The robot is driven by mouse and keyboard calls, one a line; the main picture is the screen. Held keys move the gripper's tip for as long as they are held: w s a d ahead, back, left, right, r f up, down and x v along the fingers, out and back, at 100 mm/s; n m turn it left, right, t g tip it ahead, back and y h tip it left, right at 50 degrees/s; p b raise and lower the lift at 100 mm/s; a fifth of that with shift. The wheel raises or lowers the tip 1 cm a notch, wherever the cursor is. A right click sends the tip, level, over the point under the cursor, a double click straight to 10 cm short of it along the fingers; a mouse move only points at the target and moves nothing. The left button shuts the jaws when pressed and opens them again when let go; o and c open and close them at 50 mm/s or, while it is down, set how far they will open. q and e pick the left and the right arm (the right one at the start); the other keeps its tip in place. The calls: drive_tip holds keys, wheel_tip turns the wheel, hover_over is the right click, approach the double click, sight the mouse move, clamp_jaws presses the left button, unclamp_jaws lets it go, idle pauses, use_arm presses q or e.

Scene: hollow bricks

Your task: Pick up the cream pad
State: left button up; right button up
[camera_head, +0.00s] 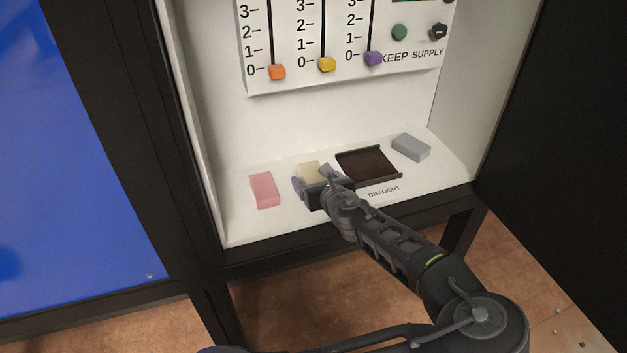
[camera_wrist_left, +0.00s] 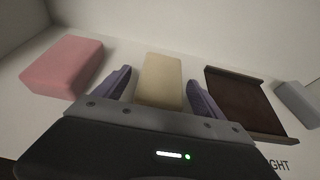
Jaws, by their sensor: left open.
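The cream pad (camera_head: 309,168) lies on the white shelf, between a pink pad and a dark tray. My left gripper (camera_head: 312,180) is over it in the head view and hides its near part. In the left wrist view the cream pad (camera_wrist_left: 160,80) stands between the two purple fingers of my open left gripper (camera_wrist_left: 160,88). A gap shows between the pad and each finger. My right gripper is not in view.
The pink pad (camera_head: 264,190) lies left of the cream pad. The dark tray (camera_head: 368,165), labelled DRAUGHT, and a grey pad (camera_head: 411,147) lie to the right. A slider panel (camera_head: 300,85) stands behind. White side walls enclose the shelf.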

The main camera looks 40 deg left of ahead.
sight(316, 176)
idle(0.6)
use_arm(q)
drive_tip(key=c, duration=1.4)
drive_tip(key=shift+c, duration=0.2)
wheel_tip(316, 176, up, 10)
drive_tip(key=p, duration=0.3)
